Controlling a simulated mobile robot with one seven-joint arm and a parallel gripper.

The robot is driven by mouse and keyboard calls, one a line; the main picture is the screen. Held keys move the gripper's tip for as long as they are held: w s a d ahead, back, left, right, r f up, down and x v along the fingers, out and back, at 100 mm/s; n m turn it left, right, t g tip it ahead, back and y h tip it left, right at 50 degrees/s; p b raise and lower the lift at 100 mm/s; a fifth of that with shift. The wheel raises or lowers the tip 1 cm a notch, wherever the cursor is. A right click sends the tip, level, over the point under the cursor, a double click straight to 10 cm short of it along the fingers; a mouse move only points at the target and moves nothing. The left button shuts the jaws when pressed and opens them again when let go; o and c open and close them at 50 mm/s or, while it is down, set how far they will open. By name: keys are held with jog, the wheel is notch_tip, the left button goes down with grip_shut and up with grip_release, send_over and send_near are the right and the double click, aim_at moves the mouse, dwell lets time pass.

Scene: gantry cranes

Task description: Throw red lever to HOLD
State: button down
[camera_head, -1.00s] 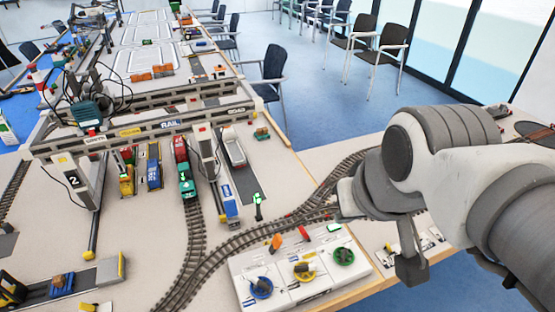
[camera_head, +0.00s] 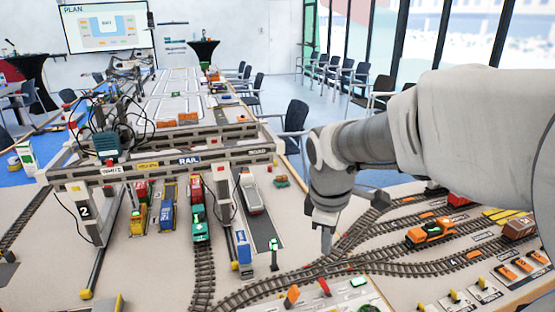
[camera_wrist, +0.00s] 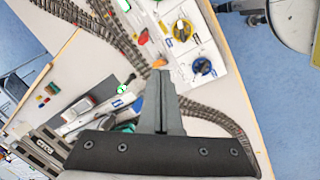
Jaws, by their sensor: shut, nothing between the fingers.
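The red lever (camera_head: 324,287) stands at the back edge of the white control panel (camera_head: 345,300), which is cut off at the bottom of the head view. An orange lever (camera_head: 292,294) is to its left and a green-and-white piece (camera_head: 358,282) to its right. In the wrist view the red lever (camera_wrist: 143,38) is beyond the fingertips, and the orange lever (camera_wrist: 159,63) is close to them. My gripper (camera_head: 326,248) is shut and empty, pointing down above the tracks behind the panel; its fingers (camera_wrist: 163,78) touch each other. No HOLD label is readable.
Curved tracks (camera_head: 290,278) run behind the panel. A signal post (camera_head: 274,254) and the gantry crane (camera_head: 180,165) stand to the left. An orange locomotive (camera_head: 430,233) is to the right. More switches (camera_head: 480,290) lie at the lower right.

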aim_at(326, 289)
jog(key=w+a+f+n+g+b, duration=0.1)
jog(key=w+f+n+b, duration=0.1)
jog(key=w+f+n, duration=0.2)
jog(key=w+a+f+n+g+b, duration=0.1)
jog(key=w+a+f+n+b, duration=0.1)
jog(key=f, duration=0.9)
jog(key=shift+w+f+n, duration=0.25)
jog(key=shift+w+n, duration=0.65)
jog(key=shift+w, duration=0.1)
jog(key=shift+a+b, duration=0.1)
jog(key=shift+b, duration=0.2)
jog(key=f, duration=0.3)
jog(key=f+b, duration=0.1)
jog(key=f, duration=0.2)
jog(key=f+b, duration=0.1)
jog(key=f, duration=0.3)
jog(key=shift+d, duration=0.4)
jog(key=shift+w+d+r, duration=0.2)
jog(key=shift+d+r, duration=0.05)
jog(key=shift+d, duration=0.3)
jog(key=shift+w+d+r, duration=0.2)
jog(key=shift+d+r, duration=0.05)
jog(key=shift+d, duration=0.3)
jog(key=shift+w+d+r, duration=0.15)
jog(key=shift+d+r, duration=0.2)
jog(key=shift+d, duration=0.35)
jog(key=shift+d+r, duration=0.1)
